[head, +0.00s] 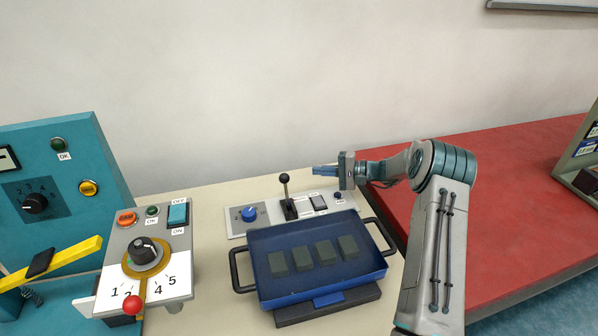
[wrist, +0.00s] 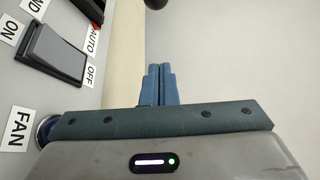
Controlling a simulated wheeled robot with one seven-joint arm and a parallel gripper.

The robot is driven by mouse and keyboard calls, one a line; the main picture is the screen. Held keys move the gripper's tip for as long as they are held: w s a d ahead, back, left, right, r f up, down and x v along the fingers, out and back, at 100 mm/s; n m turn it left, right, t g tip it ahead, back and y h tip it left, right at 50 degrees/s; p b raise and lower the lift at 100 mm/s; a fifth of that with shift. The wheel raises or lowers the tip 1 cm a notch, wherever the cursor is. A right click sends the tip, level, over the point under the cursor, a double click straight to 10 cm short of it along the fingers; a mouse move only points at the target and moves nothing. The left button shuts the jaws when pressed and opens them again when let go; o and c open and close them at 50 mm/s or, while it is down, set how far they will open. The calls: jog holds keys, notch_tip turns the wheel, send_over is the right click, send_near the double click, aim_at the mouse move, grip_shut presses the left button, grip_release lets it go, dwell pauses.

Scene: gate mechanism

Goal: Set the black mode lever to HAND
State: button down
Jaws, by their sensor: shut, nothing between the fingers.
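The black mode lever (head: 284,180) stands up from a slotted black base on the light grey panel (head: 263,231) behind the blue tray. In the wrist view, its dark knob (wrist: 156,4) shows at the top edge, partly cut off. I cannot tell which label the lever is set to. My gripper (head: 318,171) is shut and empty, to the right of the knob and apart from it. Its blue fingertips (wrist: 160,72) point toward the knob.
A blue tray (head: 375,268) with several dark blocks stands in front. A grey control box (head: 185,255) with a dial is at the left.

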aim_at(286, 189)
jog(key=p+x, duration=0.2)
jog(key=x, duration=0.7)
jog(key=shift+a+r, duration=0.1)
jog(key=shift+a, duration=0.25)
jog(key=shift+s+a+r+p, duration=0.1)
jog(key=shift+s+a+p, duration=0.1)
jog(key=shift+p, duration=0.15)
jog(key=shift+s+d+r+p, duration=0.1)
jog(key=shift+s+r+p, duration=0.05)
jog(key=shift+s, duration=0.35)
jog(key=shift+s+d+r+p, duration=0.1)
jog(key=shift+s+r+p, duration=0.1)
jog(key=shift+s, duration=0.25)
jog(key=shift+s+r, duration=0.1)
jog(key=shift+s, duration=0.55)
jog(key=shift+b, duration=0.35)
